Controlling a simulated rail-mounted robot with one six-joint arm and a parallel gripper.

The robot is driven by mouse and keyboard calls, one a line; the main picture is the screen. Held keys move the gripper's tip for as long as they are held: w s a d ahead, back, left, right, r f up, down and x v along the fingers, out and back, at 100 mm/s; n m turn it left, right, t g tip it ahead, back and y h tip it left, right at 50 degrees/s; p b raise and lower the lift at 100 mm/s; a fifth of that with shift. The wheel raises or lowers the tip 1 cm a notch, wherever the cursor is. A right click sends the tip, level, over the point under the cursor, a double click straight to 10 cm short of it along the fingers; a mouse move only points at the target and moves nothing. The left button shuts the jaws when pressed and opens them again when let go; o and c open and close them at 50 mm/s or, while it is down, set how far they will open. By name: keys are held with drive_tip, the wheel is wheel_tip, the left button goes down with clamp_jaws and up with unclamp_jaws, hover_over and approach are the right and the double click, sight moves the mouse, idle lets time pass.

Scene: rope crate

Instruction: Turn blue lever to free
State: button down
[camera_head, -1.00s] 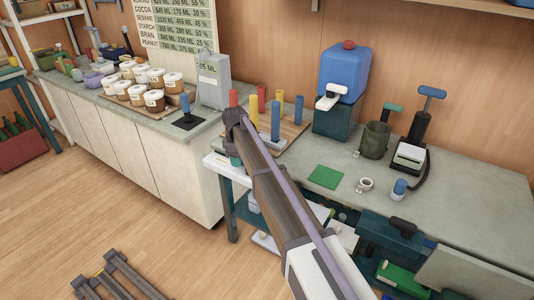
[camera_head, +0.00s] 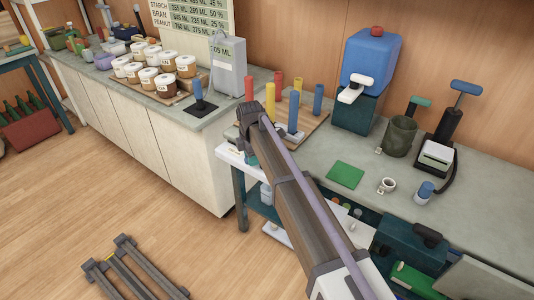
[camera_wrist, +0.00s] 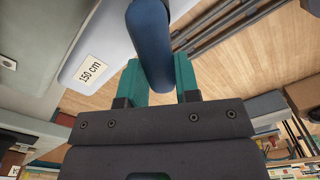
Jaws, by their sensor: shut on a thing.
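In the wrist view a blue lever (camera_wrist: 150,40), a thick rounded bar, stands between the two teal fingers of my gripper (camera_wrist: 160,78). The gripper is shut on it. A pale panel (camera_wrist: 105,45) with a "150 cm" label lies just left of the lever. In the head view my arm reaches to the front corner of the workbench, and its end hides the fingers and the held lever. The lever's mount and any "free" marking cannot be made out.
The workbench (camera_head: 475,215) holds colored pegs on a wooden board (camera_head: 312,122), a blue canister (camera_head: 369,60), a green pot (camera_head: 400,137) and a white cup (camera_head: 387,185). Left is a cabinet (camera_head: 150,150) with jars. A dark rack (camera_head: 135,265) lies on otherwise open floor.

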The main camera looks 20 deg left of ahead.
idle(0.4)
drive_tip(key=c, duration=0.8)
unclamp_jaws()
drive_tip(key=shift+c, duration=0.2)
wheel_tip(320, 180, up, 11)
drive_tip(key=p, duration=1)
drive_tip(key=shift+p, duration=0.4)
drive_tip(key=shift+f, duration=0.1)
